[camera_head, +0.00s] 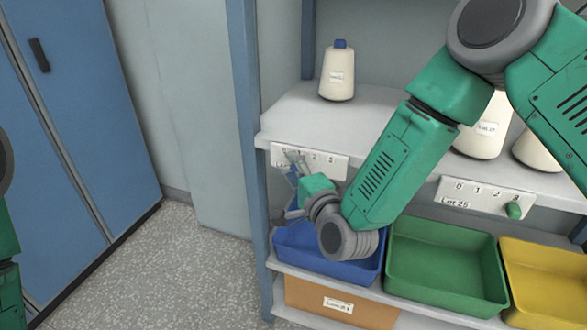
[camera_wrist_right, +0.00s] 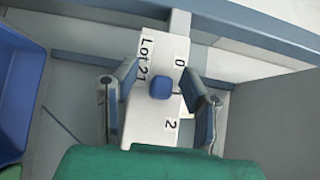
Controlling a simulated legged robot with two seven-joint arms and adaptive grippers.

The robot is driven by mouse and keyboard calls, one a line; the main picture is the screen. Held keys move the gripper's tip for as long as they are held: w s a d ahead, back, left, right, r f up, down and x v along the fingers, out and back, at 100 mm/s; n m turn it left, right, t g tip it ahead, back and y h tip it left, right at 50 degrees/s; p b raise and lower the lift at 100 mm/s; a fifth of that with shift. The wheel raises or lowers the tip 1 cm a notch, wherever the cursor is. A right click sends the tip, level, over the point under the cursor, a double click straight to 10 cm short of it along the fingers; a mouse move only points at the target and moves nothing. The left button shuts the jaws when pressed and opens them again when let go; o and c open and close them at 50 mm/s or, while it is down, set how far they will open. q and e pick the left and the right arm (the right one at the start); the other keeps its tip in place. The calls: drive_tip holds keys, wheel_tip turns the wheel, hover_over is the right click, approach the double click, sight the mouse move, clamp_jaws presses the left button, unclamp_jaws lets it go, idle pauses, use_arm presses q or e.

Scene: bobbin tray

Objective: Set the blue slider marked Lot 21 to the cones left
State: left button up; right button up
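The white Lot 21 plate (camera_head: 335,166) is on the shelf's front edge at left. In the wrist view the plate (camera_wrist_right: 150,122) shows turned, with 0 and 2 readable. A cream cone with a blue top (camera_head: 337,75) stands on the shelf above. My left gripper is out of view.
The Lot 25 plate (camera_head: 451,193) with a green knob (camera_head: 514,211) is to the right. More cones (camera_head: 483,139) stand partly behind my right arm. Blue (camera_head: 345,272), green (camera_head: 445,290) and yellow (camera_head: 545,295) bins sit below, near my right wrist.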

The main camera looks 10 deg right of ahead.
drive_tip(key=shift+s+d, duration=0.15)
drive_tip(key=shift+s, duration=0.05)
drive_tip(key=s+d, duration=0.2)
drive_tip(key=s, duration=0.9)
drive_tip(key=shift+s, duration=0.15)
